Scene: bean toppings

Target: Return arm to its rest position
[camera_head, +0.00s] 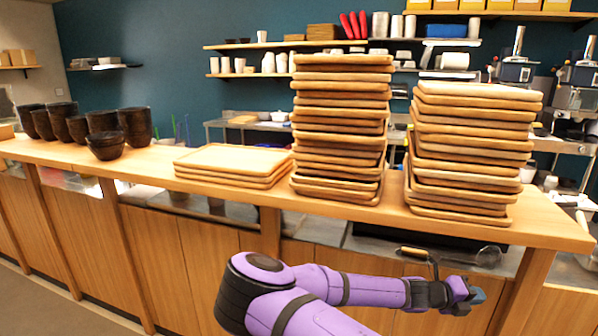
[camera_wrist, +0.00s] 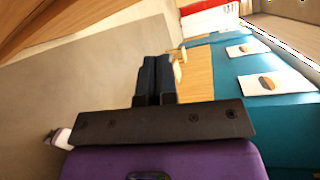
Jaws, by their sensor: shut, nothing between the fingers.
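My purple arm (camera_head: 330,290) reaches to the right along the lower part of the head view, in front of the counter's wooden front panels. My gripper (camera_head: 476,296) is at its end, below the countertop edge and apart from it. In the wrist view my gripper's two dark fingers (camera_wrist: 154,78) are together with nothing between them. The wrist view is turned on its side and shows grey floor (camera_wrist: 90,90) and a teal wall with pictures.
The wooden counter (camera_head: 560,232) bears two tall stacks of wooden trays (camera_head: 340,125) (camera_head: 472,150), a low tray stack (camera_head: 232,160) and several dark bowls (camera_head: 105,143). A ladle-like tool (camera_head: 412,252) shows just above my wrist. Shelves line the back wall. The floor in the wrist view looks clear.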

